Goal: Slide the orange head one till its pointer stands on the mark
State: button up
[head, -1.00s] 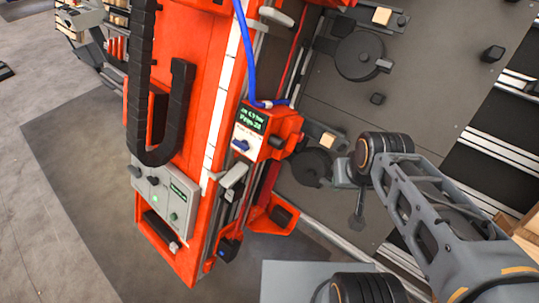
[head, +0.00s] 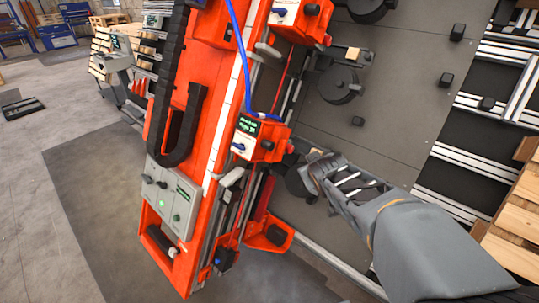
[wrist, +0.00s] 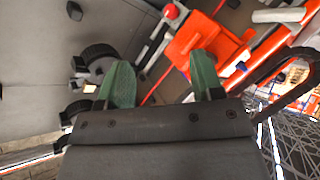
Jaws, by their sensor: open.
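The orange head (head: 268,148) nearest my arm sits on the orange gantry beam. It has a small green-lit screen and a blue knob, and a blue hose reaches it. A pale scale strip (head: 215,150) runs along the beam; I cannot make out the pointer or the mark. In the wrist view an orange head (wrist: 203,42), with a red ball-ended knob beside it, lies just beyond the fingertips. My gripper (wrist: 162,75) has two green fingers spread wide with nothing between them.
Another orange head (head: 301,17) sits farther up the beam. A grey control box (head: 170,196) is on its lower end. Black round discs (head: 340,86) stand on the grey plate to the right. Stacked wooden pallets (head: 512,235) are at the right edge.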

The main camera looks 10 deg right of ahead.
aim_at(272, 147)
jog(key=w+d+f+n+t+y+b, duration=0.1)
jog(key=w+d+n+t+y+b, duration=0.15)
jog(key=w+n+t+y, duration=0.5)
jog(key=w+a+f+n+g+y, duration=0.1)
jog(key=w+a+n+y, duration=0.1)
jog(key=w+a, duration=0.1)
jog(key=w+a+f+n+g+y+b, duration=0.1)
jog(key=w+a+n+y, duration=0.1)
jog(key=w+a, duration=0.2)
jog(key=w+a+f+n+g+y, duration=0.1)
jog(key=w+a+n+y, duration=0.1)
jog(key=w+a, duration=0.1)
jog(key=shift+w+a+n+b, duration=0.25)
jog(key=shift+w+a+b, duration=0.1)
jog(key=shift+w, duration=0.25)
